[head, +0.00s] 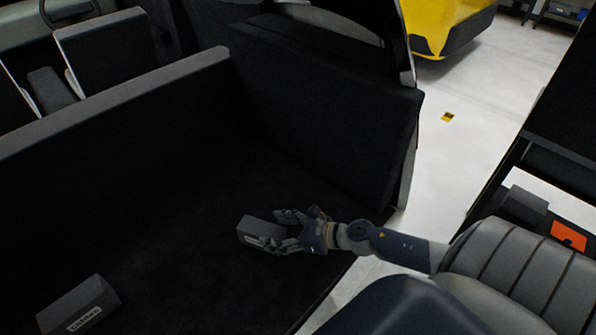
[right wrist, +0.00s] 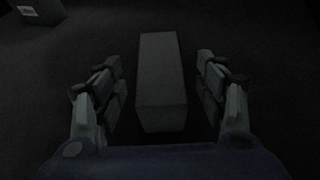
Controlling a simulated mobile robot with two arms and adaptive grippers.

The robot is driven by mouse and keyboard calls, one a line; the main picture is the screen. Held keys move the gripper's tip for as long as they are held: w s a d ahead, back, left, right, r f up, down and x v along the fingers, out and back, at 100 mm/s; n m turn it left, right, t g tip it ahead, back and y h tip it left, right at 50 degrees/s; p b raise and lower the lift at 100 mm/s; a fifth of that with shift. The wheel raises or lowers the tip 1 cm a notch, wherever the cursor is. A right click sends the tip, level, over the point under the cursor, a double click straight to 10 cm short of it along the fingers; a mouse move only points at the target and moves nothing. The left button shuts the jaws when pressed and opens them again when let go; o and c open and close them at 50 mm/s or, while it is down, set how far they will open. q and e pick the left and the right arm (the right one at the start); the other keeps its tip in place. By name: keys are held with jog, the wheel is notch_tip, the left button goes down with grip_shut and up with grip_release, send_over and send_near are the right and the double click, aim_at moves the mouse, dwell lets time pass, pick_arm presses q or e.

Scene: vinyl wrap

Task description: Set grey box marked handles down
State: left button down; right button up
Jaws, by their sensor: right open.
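A grey box (head: 262,232) rests on the dark floor of the vehicle's cargo area in the head view. Its label is mostly hidden by my right gripper's fingers. My right gripper (head: 284,230) is at the box's right end. In the right wrist view the grey box (right wrist: 161,84) lies between the fingers of my right gripper (right wrist: 160,82). The fingers are spread, with a dark gap on each side of the box. My left gripper is not in view.
A second grey box (head: 80,306) with a white label lies at the lower left of the cargo floor; it also shows in the right wrist view (right wrist: 40,10). The cargo side wall (head: 330,110) stands behind. Cargo floor (head: 180,215) between the boxes is clear.

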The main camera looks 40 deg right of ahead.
jog(key=v, duration=0.7)
jog(key=shift+b, duration=0.4)
jog(key=shift+r, duration=0.1)
